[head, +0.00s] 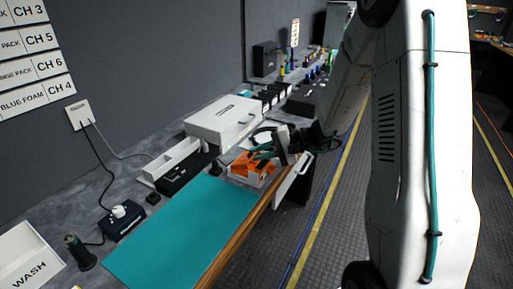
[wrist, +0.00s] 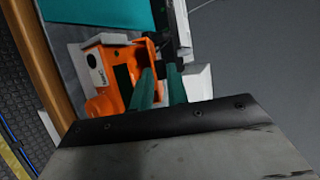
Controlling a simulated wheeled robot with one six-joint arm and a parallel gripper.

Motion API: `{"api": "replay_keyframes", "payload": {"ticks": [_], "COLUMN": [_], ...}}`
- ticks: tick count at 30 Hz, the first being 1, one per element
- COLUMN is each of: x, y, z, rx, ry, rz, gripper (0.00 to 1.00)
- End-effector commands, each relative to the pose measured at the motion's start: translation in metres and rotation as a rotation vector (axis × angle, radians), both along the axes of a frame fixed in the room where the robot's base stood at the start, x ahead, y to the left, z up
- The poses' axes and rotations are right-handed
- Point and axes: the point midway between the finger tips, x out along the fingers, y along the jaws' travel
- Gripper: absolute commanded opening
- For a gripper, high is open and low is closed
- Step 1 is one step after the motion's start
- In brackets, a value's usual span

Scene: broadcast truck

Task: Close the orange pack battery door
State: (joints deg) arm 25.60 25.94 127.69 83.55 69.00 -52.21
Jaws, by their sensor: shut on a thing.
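The orange pack (head: 247,168) sits in a white holder near the front edge of the bench, at the end of the teal mat. In the wrist view the pack (wrist: 122,53) shows a white label plate, a dark recess and a round orange knob. My gripper (head: 262,152) is at the pack's right side. In the wrist view its teal fingers (wrist: 161,72) close around a thin orange part (wrist: 158,90), which looks like the battery door. The fingers hide most of it, so I cannot tell its exact angle.
The teal mat (head: 180,232) lies left of the pack. A white case (head: 223,118) and a white tray (head: 172,160) stand behind. A white panel (head: 293,181) hangs at the bench's front edge beside my gripper. Cables run along the floor.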

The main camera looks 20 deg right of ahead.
Motion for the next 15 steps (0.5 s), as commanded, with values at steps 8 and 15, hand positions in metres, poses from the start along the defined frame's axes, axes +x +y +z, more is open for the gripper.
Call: {"api": "replay_keyframes", "payload": {"ticks": [8,15], "x": [-0.0037,-0.0047], "y": [-0.0027,-0.0031], "z": [-0.0100,-0.0127], "rx": [0.074,0.095], "ry": [-0.099,-0.130], "rz": [0.000,0.002], "gripper": [0.00,0.00]}}
